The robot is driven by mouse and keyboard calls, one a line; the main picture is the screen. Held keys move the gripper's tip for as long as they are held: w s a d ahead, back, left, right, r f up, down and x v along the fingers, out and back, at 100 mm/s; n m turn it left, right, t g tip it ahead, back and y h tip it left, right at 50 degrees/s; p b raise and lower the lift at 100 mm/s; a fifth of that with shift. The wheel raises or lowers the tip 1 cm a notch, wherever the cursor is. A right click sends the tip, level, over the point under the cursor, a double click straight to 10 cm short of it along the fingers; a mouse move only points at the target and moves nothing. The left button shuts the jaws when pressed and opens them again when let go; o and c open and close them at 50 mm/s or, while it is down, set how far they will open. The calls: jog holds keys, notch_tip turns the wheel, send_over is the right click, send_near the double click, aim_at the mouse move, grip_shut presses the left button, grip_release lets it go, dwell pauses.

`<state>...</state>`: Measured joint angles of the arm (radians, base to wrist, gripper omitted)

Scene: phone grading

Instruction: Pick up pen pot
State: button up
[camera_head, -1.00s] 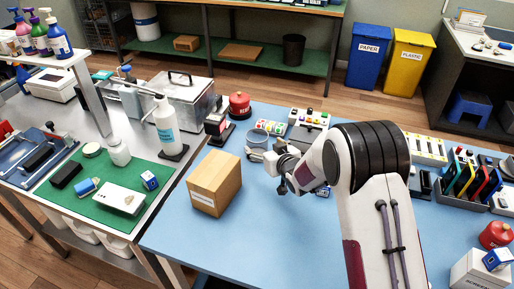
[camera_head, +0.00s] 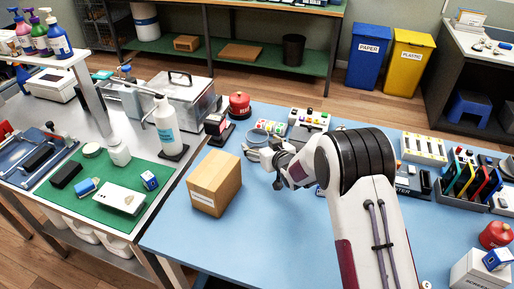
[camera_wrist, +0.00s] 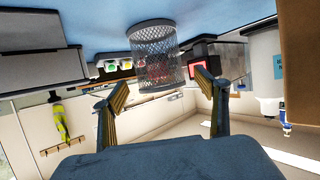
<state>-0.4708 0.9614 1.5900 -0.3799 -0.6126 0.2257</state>
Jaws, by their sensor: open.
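The pen pot is a grey mesh cup (camera_wrist: 154,52) in the wrist view, where the picture is upside down. It lies ahead of my open gripper (camera_wrist: 158,92), between and beyond the two fingertips. The fingers are apart with nothing held, and I cannot tell the exact distance to the cup. In the head view the pot (camera_head: 256,137) stands on the blue table, partly hidden by my gripper (camera_head: 262,152), which is close in front of it.
A cardboard box (camera_head: 214,184) stands on the blue table (camera_head: 262,228) left of my arm. A red round container (camera_head: 239,105), a dark box on a stand (camera_head: 216,127) and a tray of coloured parts (camera_head: 272,128) are near the pot. The front of the table is clear.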

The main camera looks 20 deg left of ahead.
jog(key=shift+x, duration=1.35)
jog(key=c, duration=1.2)
